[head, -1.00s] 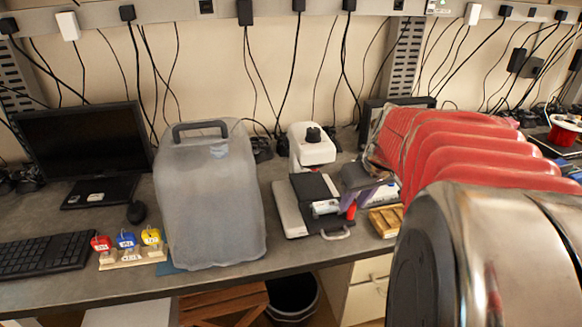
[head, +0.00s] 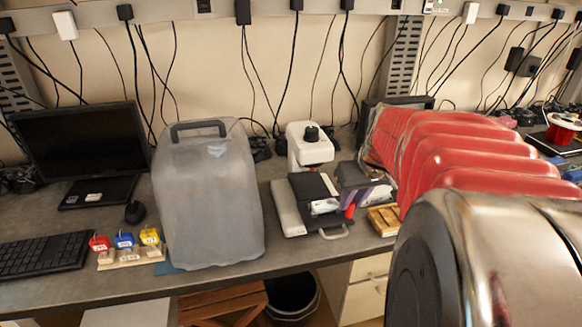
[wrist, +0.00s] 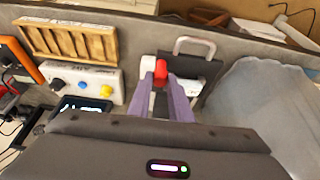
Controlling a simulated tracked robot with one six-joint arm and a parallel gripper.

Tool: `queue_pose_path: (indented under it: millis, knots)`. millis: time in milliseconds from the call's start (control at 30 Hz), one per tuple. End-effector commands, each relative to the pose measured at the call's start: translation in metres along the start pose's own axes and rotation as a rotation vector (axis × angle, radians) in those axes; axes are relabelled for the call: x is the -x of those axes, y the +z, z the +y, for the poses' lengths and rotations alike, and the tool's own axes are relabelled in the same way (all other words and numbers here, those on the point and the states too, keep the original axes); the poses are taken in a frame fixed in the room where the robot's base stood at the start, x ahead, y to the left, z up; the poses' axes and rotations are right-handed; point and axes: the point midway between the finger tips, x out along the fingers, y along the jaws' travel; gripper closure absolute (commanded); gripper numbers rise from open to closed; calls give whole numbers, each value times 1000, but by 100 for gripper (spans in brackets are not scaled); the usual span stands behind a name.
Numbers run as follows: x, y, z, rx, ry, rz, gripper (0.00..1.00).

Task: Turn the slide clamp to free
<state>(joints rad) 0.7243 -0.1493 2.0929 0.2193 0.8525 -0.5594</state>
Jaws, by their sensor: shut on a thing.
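The slide clamp has a small red part (wrist: 160,71), which sits at the fingertips of my gripper (wrist: 163,80) in the wrist view. It also shows in the head view as a small red piece (head: 350,211) at the right end of a white part on a flat black-and-silver device (head: 288,208). My gripper's purple fingers (head: 369,197) reach it from the right in the head view and are closed on it. The fingers hide part of the clamp, so its exact turn is hard to tell.
A grey covered box (head: 207,200) stands left of the device, with a white microscope-like unit (head: 309,148) behind it. A wooden slotted rack (head: 383,220) is close on the right. In the wrist view a white panel with coloured knobs (wrist: 80,80) lies left of the fingers.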

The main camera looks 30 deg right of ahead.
Motion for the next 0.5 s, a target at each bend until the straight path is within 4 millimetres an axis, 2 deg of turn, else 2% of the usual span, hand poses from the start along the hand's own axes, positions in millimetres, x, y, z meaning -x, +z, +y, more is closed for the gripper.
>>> queue_pose_path:
  millis: [500]
  knots:
    - [0,-1,-2,-267,114,4,100]
